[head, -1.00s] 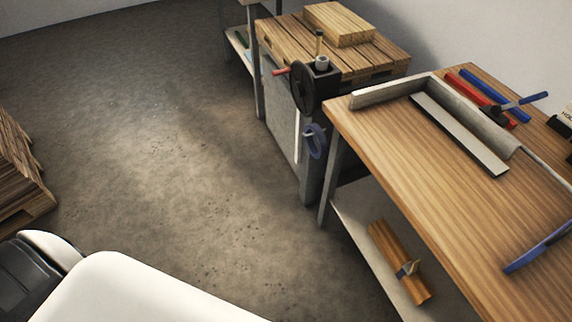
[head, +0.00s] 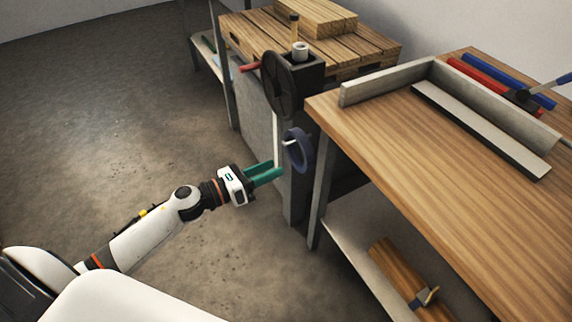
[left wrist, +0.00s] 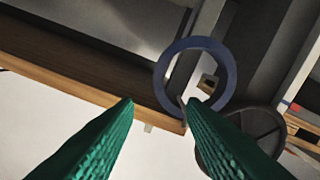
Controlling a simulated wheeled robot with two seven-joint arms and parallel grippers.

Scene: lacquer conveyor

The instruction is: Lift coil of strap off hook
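The coil of strap (head: 300,150) is a dark blue ring. It hangs on the side of the grey stand below the handwheel, and a pale hook tip (head: 289,143) shows at its opening. In the left wrist view the coil (left wrist: 161,77) is ahead, right of centre, with the hook's end inside the ring. My left gripper (head: 280,174) has green fingers. They are apart and empty, pointing at the coil from just left of and below it. In the left wrist view the fingers (left wrist: 160,103) are wide apart. My right gripper is not in view.
A black handwheel (head: 283,85) with a red handle sits above the coil. The wooden workbench (head: 440,170) is close on the right, with a shelf beneath holding wooden pieces (head: 400,270). A slatted table (head: 330,55) stands behind. Floor on the left is clear.

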